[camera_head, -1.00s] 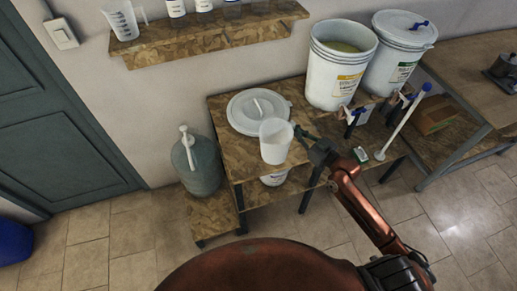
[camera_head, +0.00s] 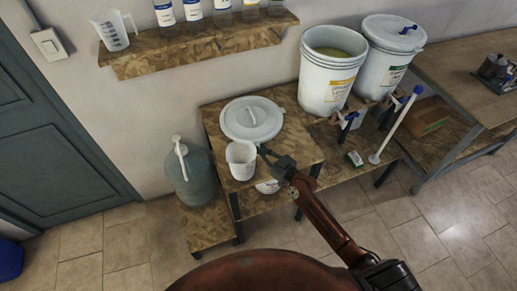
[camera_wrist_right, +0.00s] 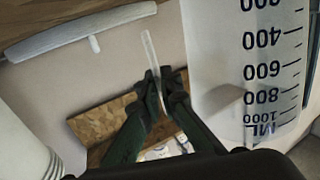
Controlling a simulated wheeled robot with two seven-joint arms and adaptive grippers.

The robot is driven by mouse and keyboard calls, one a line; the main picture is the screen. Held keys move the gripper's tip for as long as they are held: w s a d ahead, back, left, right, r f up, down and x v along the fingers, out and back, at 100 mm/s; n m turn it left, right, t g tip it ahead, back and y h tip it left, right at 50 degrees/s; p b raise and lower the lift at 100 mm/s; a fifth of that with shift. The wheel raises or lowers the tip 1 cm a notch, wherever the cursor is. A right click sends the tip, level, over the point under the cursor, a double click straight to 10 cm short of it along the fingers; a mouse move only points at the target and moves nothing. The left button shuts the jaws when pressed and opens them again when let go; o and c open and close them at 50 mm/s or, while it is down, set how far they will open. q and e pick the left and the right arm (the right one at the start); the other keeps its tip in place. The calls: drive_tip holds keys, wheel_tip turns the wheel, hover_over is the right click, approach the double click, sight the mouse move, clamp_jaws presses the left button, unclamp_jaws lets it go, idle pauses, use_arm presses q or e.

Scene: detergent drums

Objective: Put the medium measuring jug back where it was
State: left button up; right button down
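The measuring jug (camera_head: 241,160), white and translucent, is at the front left of the wooden bench (camera_head: 299,150), in front of the round white lid (camera_head: 251,118). In the right wrist view the jug (camera_wrist_right: 240,75) fills the right side, with dark millilitre marks up to 1000. My right gripper (camera_head: 265,153) reaches it from the right. Its dark fingers (camera_wrist_right: 162,88) are closed around the thin handle. The jug looks roughly upright. I cannot tell whether its base touches the bench. My left gripper is not in view.
A shelf (camera_head: 200,45) holds another measuring jug (camera_head: 112,30) at its left end and several bottles. An open white drum (camera_head: 331,75) and a lidded drum (camera_head: 388,55) stand at the back right. A grey-green container with a pump (camera_head: 189,172) stands left of the bench.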

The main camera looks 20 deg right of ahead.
drive_tip(key=shift+f, duration=0.1)
drive_tip(key=c, duration=2.2)
unclamp_jaws()
drive_tip(key=shift+o, duration=0.2)
drive_tip(key=b+v, duration=0.1)
drive_tip(key=v, duration=1.1)
